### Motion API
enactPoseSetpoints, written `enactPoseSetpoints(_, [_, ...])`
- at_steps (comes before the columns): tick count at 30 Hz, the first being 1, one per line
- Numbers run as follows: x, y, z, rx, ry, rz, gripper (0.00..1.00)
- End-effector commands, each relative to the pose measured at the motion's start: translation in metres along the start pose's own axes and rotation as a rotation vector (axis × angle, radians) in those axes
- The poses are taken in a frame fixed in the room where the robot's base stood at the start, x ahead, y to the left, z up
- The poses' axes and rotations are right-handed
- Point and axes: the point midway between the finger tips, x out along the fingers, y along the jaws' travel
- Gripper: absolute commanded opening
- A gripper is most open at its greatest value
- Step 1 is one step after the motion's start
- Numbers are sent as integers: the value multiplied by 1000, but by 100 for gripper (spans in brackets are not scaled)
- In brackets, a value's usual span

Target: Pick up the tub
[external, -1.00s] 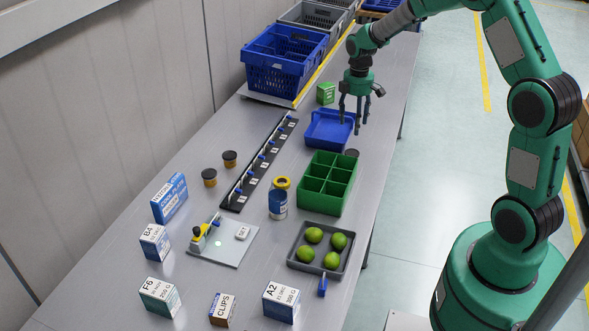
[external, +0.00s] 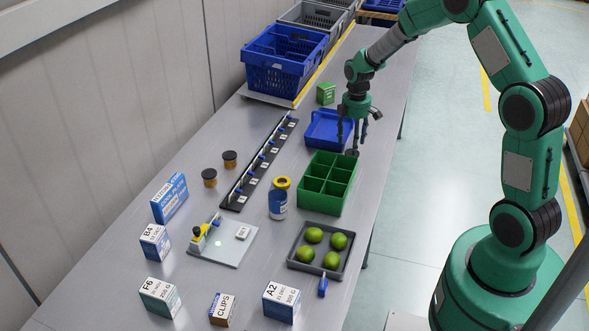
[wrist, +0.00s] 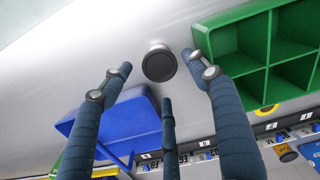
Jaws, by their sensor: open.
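A small tub with a round dark lid (wrist: 159,65) stands on the table, between the green divided box and the blue tray. In the wrist view a bit of its pale side shows behind the lid. In the external view its dark top (external: 351,153) is partly hidden by my fingers. My gripper (external: 352,143) points down just above the tub, its three fingers spread open and empty. In the wrist view my fingers (wrist: 158,78) are spread around the lid's position, with visible gaps; I cannot tell the exact height above it.
The green divided box (external: 328,183) stands close on one side of the tub, and the blue tray (external: 326,131) close on the other. Two dark-lidded amber jars (external: 209,178) stand farther left. A grey tray of limes (external: 318,271) lies nearer the camera. The table's right edge is close.

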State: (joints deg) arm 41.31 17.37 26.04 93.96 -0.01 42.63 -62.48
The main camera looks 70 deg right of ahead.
Motion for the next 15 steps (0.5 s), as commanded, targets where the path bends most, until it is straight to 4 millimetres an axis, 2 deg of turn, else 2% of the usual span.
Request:
enactPoseSetpoints(8, [2,0,0,0,0,-1,61])
enactPoseSetpoints(15, [23,-2,-1,0,-1,-2,61])
